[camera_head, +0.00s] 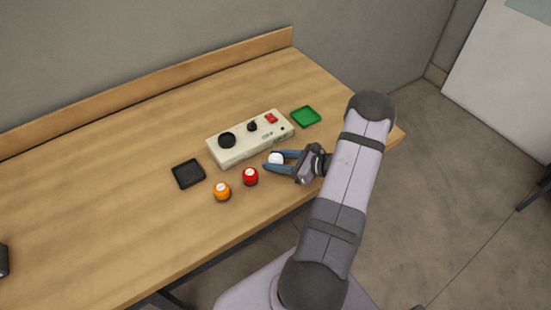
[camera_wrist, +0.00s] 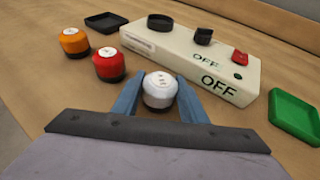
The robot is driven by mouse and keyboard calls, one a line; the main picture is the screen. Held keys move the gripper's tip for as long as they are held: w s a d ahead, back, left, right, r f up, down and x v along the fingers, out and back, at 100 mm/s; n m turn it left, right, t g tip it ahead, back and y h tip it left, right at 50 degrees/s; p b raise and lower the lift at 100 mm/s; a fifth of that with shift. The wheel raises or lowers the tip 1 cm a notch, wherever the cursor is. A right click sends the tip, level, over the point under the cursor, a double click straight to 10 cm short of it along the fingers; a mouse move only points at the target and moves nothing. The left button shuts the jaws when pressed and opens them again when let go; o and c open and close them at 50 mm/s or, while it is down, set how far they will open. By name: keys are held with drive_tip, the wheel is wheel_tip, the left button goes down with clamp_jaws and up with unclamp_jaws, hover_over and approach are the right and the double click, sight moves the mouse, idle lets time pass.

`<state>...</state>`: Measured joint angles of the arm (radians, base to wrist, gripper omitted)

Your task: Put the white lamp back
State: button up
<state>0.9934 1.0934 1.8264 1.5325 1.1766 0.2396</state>
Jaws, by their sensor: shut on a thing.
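The white lamp (camera_wrist: 160,90) is between the two blue fingers of my gripper (camera_wrist: 160,98), which is shut on it. In the head view the white lamp (camera_head: 276,159) shows at the fingertips of my gripper (camera_head: 278,161), just in front of the control box. I cannot tell whether the lamp touches the table. The cream control box (camera_head: 236,150) has a round black ring (camera_head: 227,140) at its left, a black knob (camera_head: 252,126) in the middle and a red switch (camera_head: 271,118) at its right. "OFF" is printed on it.
A red lamp (camera_head: 250,177) and an orange lamp (camera_head: 222,191) stand left of my gripper. A black tray (camera_head: 188,174) lies left of the box, and a green tray (camera_head: 306,117) lies right of it. The table's left side is mostly clear.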

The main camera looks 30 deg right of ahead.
drive_tip(key=shift+f, duration=0.15)
drive_tip(key=o, duration=1.2)
drive_tip(key=shift+c, duration=0.2)
drive_tip(key=shift+r, duration=0.2)
drive_tip(key=b+v, duration=0.3)
drive_tip(key=v, duration=0.9)
